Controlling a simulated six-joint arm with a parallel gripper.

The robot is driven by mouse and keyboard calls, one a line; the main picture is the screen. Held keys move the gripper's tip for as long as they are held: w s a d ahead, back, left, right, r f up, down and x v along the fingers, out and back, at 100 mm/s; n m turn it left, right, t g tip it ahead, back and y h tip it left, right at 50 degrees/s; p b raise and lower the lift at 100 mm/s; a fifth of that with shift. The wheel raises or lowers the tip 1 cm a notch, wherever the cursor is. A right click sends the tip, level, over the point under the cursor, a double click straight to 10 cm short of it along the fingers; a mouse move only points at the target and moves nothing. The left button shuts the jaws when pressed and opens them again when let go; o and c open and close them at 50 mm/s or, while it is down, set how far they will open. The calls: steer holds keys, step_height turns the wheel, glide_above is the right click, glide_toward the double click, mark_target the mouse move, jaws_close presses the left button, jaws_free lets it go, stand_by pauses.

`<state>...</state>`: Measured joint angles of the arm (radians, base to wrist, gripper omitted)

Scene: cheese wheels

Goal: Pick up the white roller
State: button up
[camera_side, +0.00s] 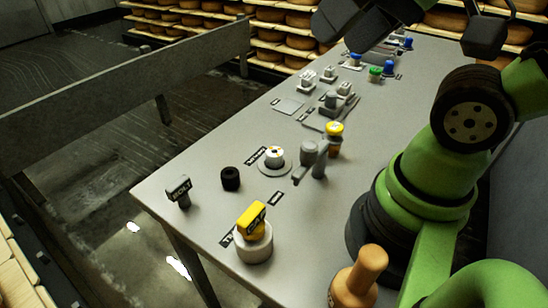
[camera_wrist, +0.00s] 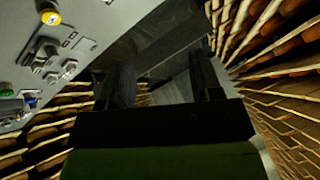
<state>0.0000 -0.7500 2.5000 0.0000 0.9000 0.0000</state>
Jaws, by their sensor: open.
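On the grey table (camera_side: 215,160), a short white cylinder (camera_side: 254,250) stands near the front edge with a yellow lettered block (camera_side: 251,219) on top. I cannot tell for sure which of these is the white roller. My gripper (camera_wrist: 163,80) is open and empty, its two dark fingers apart in the wrist view. It is raised at the top of the side view, well away from both white pieces.
A black lettered stamp (camera_side: 179,191) and a black cylinder (camera_side: 230,178) stand at the left. A grey handled piece (camera_side: 313,160) and a yellow-topped piece (camera_side: 335,140) stand mid-table. A wooden-handled piece (camera_side: 362,275) is at the front right. Cheese shelves (camera_side: 285,38) line the back.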

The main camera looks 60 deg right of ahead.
steer(key=shift+o, duration=1.2)
steer(key=m+g+h, duration=0.2)
steer(key=m+g, duration=0.1)
steer(key=g, duration=0.4)
glide_above(275, 152)
steer(key=f, duration=2.4)
steer(key=shift+s+d+f, duration=0.15)
steer(key=shift+d+f, duration=0.05)
steer(key=shift+w+a+f, duration=0.1)
steer(key=shift+a+f, duration=0.05)
steer(key=shift+f, duration=1.25)
steer(key=shift+w+a+f, duration=0.1)
steer(key=shift+f, duration=1.3)
